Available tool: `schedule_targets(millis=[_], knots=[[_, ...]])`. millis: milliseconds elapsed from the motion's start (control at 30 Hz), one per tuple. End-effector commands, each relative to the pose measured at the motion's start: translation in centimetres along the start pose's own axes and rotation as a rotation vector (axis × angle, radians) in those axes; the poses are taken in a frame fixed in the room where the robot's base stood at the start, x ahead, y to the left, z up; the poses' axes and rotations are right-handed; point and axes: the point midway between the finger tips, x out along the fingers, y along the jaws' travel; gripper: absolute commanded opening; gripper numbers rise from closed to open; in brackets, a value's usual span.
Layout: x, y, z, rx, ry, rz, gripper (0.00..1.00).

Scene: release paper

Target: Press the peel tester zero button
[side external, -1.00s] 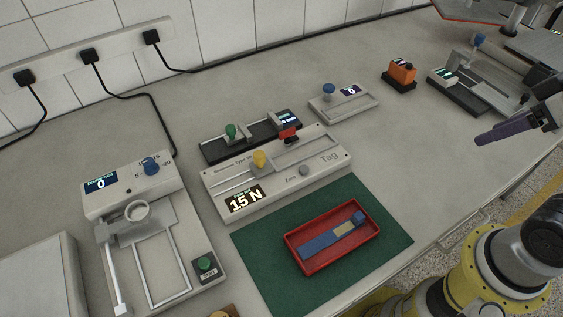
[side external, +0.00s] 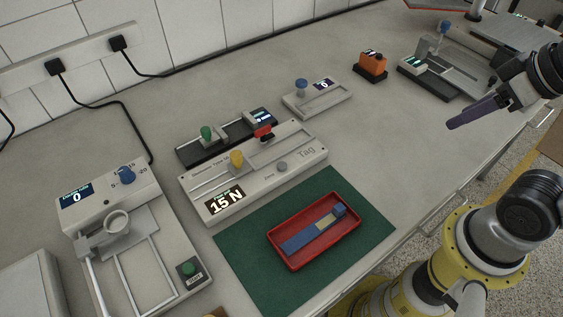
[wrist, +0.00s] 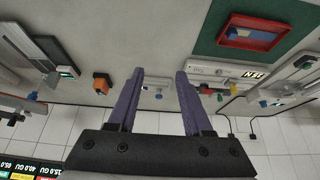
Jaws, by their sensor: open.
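The peel tester (side external: 305,157) is a long pale unit marked "Tag", with a yellow knob, a red clamp and a display reading 15 N. Its grey round zero button (side external: 282,167) sits on the top face beside the word "Zero", uncovered. The tester also shows in the wrist view (wrist: 226,69), upside down and to the right of my fingers. My gripper (side external: 452,124) is above the bench on the right, well away from the button. The wrist view shows its two purple fingers (wrist: 160,76) apart, with nothing held between them.
A red tray (side external: 283,259) with a blue strip lies on a green mat (side external: 240,262) in front of the tester. A coating device (side external: 148,188) stands left. A small blue-knobbed unit (side external: 320,98) and an orange block (side external: 372,65) stand behind. Bench between gripper and tester is clear.

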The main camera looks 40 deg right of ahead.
Motion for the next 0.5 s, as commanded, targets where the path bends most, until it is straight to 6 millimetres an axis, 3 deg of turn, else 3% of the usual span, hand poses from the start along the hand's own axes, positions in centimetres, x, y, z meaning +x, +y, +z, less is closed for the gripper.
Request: schedule_targets(millis=[33,267,500], knots=[[0.0,0.0,0.0,0.0,0.0,0.0,0.39],[0.0,0.0,0.0,0.0,0.0,0.0,0.0],[0.0,0.0,0.0,0.0,0.0,0.0,0.0]])
